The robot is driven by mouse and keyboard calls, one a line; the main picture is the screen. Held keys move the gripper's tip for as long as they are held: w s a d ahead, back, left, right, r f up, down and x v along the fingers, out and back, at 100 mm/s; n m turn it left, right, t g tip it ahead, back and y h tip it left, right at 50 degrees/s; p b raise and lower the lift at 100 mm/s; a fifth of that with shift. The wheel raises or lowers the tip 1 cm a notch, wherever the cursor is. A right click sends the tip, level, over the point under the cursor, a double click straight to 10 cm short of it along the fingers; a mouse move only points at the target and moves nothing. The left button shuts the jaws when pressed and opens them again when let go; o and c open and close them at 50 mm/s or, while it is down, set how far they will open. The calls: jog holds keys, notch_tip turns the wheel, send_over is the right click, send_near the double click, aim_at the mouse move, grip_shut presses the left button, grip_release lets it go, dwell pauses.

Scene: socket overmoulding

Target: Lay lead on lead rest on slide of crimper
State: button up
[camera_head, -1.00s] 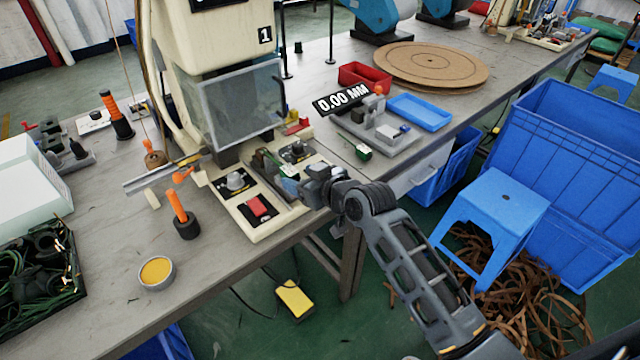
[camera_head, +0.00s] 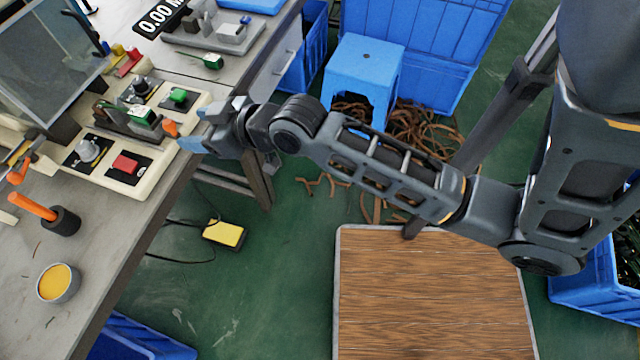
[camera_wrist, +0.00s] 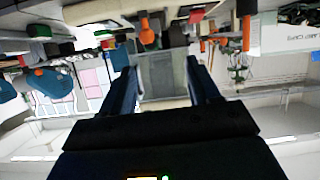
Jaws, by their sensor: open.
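The crimper (camera_head: 40,65) is the cream machine with a clear guard at the upper left of the head view, cut off by the frame. On its cream base plate (camera_head: 190,100), a dark block with a green part (camera_head: 140,115) stands near the slide area; I cannot make out the lead rest. My gripper (camera_head: 192,128) is at the plate's right edge, open, its fingers pointing left. A small orange piece (camera_head: 170,128) shows by its fingertips; I cannot tell whether they touch. The wrist view shows the two fingers (camera_wrist: 165,80) apart, with nothing clearly held. I cannot identify the lead.
Red (camera_head: 126,163) and green (camera_head: 179,96) buttons and a grey knob (camera_head: 88,150) sit on the plate. An orange-handled tool (camera_head: 35,206) and yellow-filled cup (camera_head: 58,283) stand on the bench. A blue stool (camera_head: 365,65), yellow pedal (camera_head: 225,233) and wood-topped surface (camera_head: 430,290) are beyond the bench.

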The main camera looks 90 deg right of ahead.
jog(key=s+a+r+n+y, duration=0.1)
jog(key=s+a+r, duration=0.2)
jog(key=s+a, duration=0.5)
jog(key=s+a+r+n+t+y, duration=0.1)
jog(key=s+a+r, duration=0.3)
jog(key=s+a, duration=0.4)
jog(key=s+y, duration=0.1)
jog(key=s, duration=0.6)
jog(key=shift+a+r+n+t+y, duration=0.25)
jog(key=shift+a+n+t+y, duration=0.05)
jog(key=shift+a+n, duration=0.1)
